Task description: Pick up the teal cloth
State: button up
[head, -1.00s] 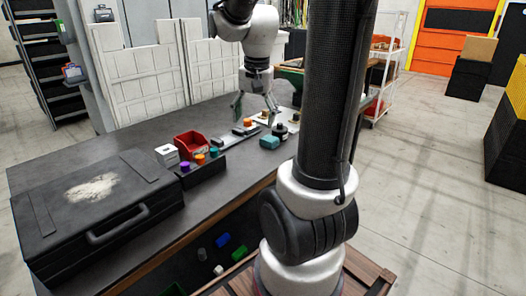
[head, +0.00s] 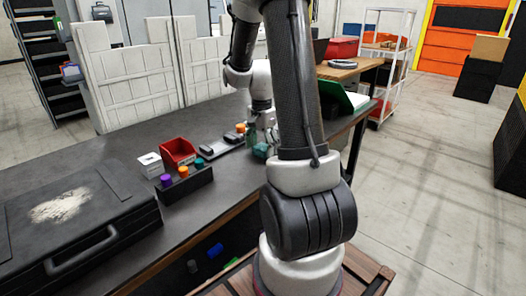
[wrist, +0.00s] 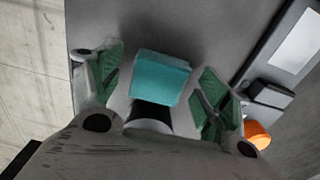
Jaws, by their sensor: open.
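The teal cloth (wrist: 160,78) is a folded block on the dark table, seen in the wrist view between my gripper's fingers. In the head view the teal cloth (head: 261,151) shows only in part beside my arm. My gripper (wrist: 158,92) is open, with a green-padded finger on each side of the cloth. Neither finger appears to touch it. A dark round thing (wrist: 150,114) with a pale rim sits just below the cloth in the wrist view. In the head view my gripper is mostly hidden by my arm.
An orange-topped thing (wrist: 257,135) and a black block (wrist: 269,94) are right of the fingers. A dark tray (head: 222,145), red bin (head: 178,152), white box (head: 150,164), black rack (head: 185,185) and black case (head: 75,222) stand along the table. White panels (head: 130,75) line its back.

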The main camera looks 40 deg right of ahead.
aim_at(262, 147)
jog(key=c, duration=1.1)
notch_tip(262, 147, up, 10)
jog(key=o, duration=0.4)
jog(key=c, duration=0.3)
jog(key=shift+s, duration=0.1)
